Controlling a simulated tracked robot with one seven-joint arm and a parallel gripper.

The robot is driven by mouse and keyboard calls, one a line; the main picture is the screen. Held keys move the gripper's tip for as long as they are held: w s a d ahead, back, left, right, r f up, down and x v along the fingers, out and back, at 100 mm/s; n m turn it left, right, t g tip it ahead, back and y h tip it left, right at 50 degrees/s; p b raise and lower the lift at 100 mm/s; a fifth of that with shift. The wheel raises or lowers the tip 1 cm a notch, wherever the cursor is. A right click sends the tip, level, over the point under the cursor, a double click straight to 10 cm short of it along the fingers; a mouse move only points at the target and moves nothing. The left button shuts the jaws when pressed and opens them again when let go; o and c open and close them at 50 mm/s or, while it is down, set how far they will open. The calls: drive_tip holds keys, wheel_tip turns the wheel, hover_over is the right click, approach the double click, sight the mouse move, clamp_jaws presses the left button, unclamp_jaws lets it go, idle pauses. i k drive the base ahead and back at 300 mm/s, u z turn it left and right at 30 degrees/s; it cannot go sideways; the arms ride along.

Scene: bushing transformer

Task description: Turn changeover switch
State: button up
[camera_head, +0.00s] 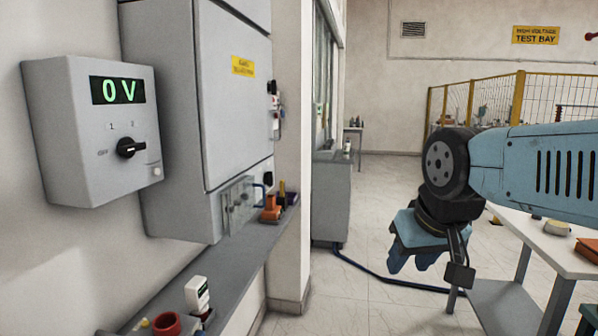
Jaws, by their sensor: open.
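The changeover switch (130,148) is a black rotary knob on the front of a grey wall box (75,150) at the left. Marks "1" and "2" stand above the knob, with a faint mark to its left. Its pointer appears to lie towards the right. A green display (117,90) above it reads "0 V". My gripper (412,266) hangs at the right, pointing down, far from the box. It is open, and I see nothing between its jaws.
A grey cabinet (225,120) stands right of the box. Below runs a grey ledge (230,262) with a red cup (166,323), a white device (198,293) and orange items (270,210). A white table (540,240) is at the right. Yellow-framed fencing (519,95) stands behind. Floor between is mostly clear.

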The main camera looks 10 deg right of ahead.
sight(268, 178)
drive_tip(key=z, duration=0.2)
drive_tip(key=i, duration=1.05)
drive_tip(key=u, duration=0.2)
